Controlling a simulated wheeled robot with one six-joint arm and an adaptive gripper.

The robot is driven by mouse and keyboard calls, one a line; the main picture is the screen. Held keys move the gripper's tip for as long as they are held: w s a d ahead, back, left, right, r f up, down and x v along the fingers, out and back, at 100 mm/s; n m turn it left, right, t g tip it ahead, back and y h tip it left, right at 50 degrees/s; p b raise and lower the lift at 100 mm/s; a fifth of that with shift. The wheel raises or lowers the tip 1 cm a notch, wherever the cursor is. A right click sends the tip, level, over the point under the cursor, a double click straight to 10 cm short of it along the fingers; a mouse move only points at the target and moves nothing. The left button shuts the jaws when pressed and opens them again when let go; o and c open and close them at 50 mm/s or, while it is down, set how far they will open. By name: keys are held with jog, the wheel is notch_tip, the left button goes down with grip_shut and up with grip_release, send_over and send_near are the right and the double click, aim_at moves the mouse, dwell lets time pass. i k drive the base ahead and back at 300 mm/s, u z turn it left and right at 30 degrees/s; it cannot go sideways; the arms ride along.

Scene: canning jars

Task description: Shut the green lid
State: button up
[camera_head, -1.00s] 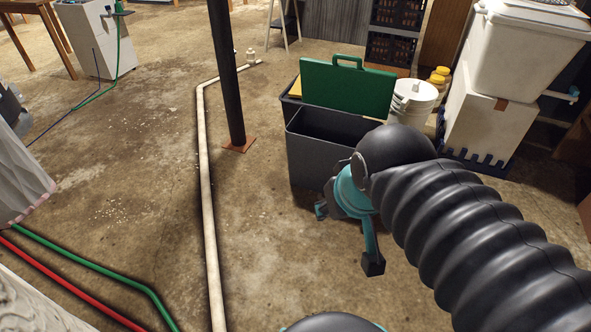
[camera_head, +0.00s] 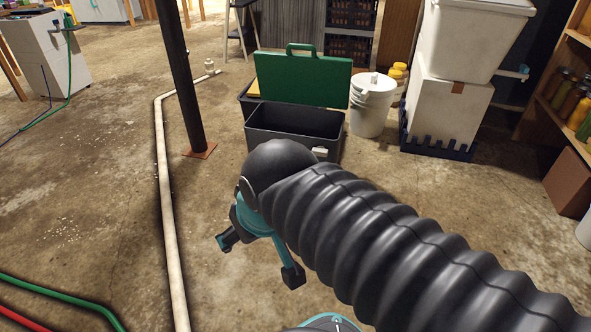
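The green lid (camera_head: 303,80) stands raised, nearly upright, along the back of a dark grey bin (camera_head: 292,124). A green loop handle (camera_head: 300,48) is on the lid's top edge. The bin is open and its dark inside shows. My gripper (camera_head: 260,258) hangs in front of and below the bin in the picture, apart from the lid. Its two teal-and-black fingers are spread wide, with nothing seen between them. My black ribbed arm hides part of the bin's lower front.
A black post (camera_head: 180,80) and a pale floor pipe (camera_head: 166,200) are on the left.

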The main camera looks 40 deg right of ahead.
aim_at(314, 79)
jog(key=u, duration=0.5)
jog(key=k, duration=0.25)
jog(key=z, duration=1.55)
jog(key=i, duration=1.95)
jog(key=u, duration=0.55)
